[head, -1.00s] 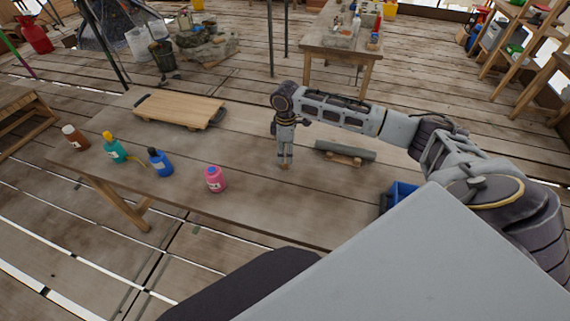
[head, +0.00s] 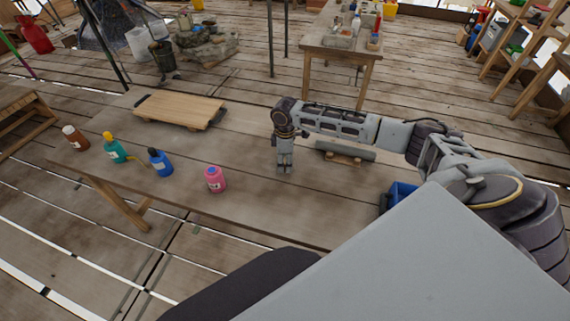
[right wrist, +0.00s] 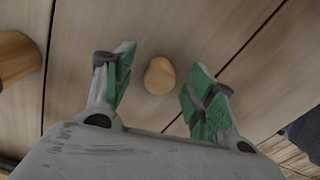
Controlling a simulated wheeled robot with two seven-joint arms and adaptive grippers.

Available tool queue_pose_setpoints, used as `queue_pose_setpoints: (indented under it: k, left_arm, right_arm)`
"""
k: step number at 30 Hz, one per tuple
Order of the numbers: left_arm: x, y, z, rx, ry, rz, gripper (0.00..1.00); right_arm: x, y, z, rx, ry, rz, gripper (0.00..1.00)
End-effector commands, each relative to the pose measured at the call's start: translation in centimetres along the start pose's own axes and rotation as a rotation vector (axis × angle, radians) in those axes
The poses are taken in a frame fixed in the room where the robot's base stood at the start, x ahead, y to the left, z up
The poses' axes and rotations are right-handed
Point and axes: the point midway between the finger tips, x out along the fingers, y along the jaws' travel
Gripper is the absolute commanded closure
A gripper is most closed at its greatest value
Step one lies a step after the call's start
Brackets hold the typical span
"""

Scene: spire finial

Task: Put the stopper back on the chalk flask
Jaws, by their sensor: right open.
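A small tan stopper-like piece (right wrist: 160,76) stands on the table between the fingers of my right gripper in the right wrist view. My right gripper (head: 285,170) points down at the table and also shows in the wrist view (right wrist: 161,66), its green-padded fingers open with a gap on either side of the piece. In the head view the gripper hides this piece. A grey cylinder (head: 345,152) lies on a wooden support (head: 343,160) right of the gripper. I cannot tell whether it is the chalk flask. No plainly chalk-coloured flask shows. My left gripper is not visible.
On the table (head: 250,215) stand a pink bottle (head: 215,180), a blue bottle (head: 160,164), a teal bottle (head: 116,150) and a brown bottle (head: 75,138). A wooden board (head: 180,110) lies behind. A blue bin (head: 402,192) is at the right. A tan rounded object (right wrist: 16,58) shows at the wrist view's left.

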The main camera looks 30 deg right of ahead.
Motion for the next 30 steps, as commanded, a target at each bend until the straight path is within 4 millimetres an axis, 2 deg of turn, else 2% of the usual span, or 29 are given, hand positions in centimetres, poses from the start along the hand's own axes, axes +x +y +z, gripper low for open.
queue_pose_setpoints:
  k: [5,17,19,26,30]
  left_arm:
    - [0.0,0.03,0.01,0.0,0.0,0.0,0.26]
    - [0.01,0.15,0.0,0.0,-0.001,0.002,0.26]
    - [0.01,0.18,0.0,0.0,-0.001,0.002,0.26]
    - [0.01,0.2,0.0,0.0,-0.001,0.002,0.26]
    - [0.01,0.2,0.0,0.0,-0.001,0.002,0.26]
  right_arm:
    - [0.8,0.01,0.04,0.0,-0.001,0.001,0.44]
    - [0.81,-0.01,0.03,0.0,-0.001,0.001,0.44]
    - [0.81,-0.01,0.02,0.0,-0.001,0.001,0.49]
    - [0.8,-0.01,0.02,0.0,0.0,0.001,0.79]
    - [0.8,-0.01,0.02,0.0,0.0,0.001,0.8]
